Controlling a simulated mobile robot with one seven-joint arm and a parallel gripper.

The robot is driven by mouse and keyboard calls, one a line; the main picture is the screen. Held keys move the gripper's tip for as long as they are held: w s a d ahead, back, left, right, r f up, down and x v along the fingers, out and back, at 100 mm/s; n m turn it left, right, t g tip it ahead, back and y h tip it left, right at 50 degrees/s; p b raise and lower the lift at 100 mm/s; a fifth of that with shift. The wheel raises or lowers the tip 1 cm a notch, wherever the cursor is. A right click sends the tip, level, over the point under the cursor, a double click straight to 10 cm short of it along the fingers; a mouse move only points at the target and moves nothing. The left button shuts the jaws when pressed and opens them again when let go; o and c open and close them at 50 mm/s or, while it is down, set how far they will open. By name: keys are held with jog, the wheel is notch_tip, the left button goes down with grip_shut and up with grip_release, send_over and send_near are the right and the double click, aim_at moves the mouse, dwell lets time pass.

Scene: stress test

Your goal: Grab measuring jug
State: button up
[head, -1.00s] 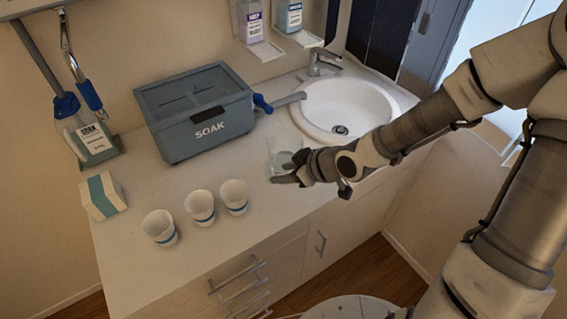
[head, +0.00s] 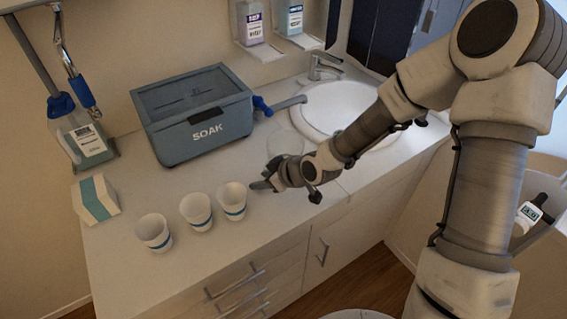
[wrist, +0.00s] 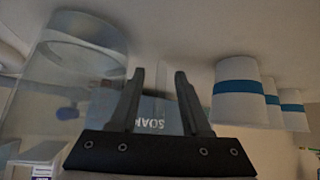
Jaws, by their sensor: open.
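The measuring jug looks like a clear, see-through vessel (wrist: 62,85), large at the left of the wrist view. In the head view the clear jug (head: 286,140) stands on the counter in front of the sink, faint and partly covered by my arm. My gripper (head: 262,186) is low over the counter, in front of the jug and just right of the white cups. In the wrist view the two fingers of my gripper (wrist: 160,75) are apart with nothing held between them. The jug is beside the fingers, not between them.
White cups with blue bands (head: 199,211) stand in a row left of my gripper; the nearest (head: 232,201) is close to it. A grey SOAK box (head: 195,115) sits behind. A white-and-teal carton (head: 96,199) is at left; the sink (head: 335,107) is at right.

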jog(key=shift+w+a+f, duration=0.1)
jog(key=shift+a+f, duration=0.05)
jog(key=shift+f, duration=0.05)
jog(key=shift+c, duration=0.3)
grip_shut()
dwell(1.1)
